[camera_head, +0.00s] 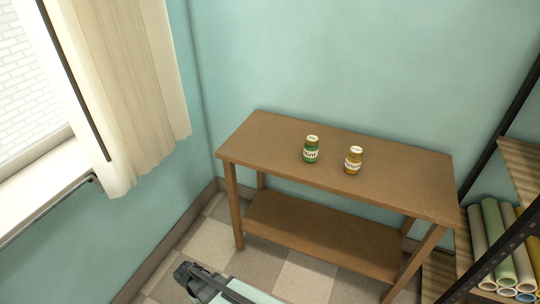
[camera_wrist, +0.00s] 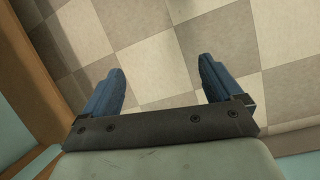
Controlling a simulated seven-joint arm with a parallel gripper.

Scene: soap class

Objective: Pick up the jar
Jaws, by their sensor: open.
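A green jar (camera_head: 311,149) with a pale lid and a white label stands upright on the brown table. A yellow-amber jar (camera_head: 353,160) with a pale lid and a label stands upright to its right, a short gap apart. My gripper (camera_wrist: 161,82) is open and empty in the wrist view, its two blue fingers spread above the checkered floor. In the head view part of my arm (camera_head: 225,289) shows at the bottom, in front of the table and well apart from both jars. Neither jar shows in the wrist view.
The wooden table (camera_head: 262,138) has a lower shelf (camera_head: 300,232) that looks empty. Its top is clear around the jars. A rack with several rolled tubes (camera_head: 496,250) stands at the right. A curtain (camera_head: 135,90) and window are at the left.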

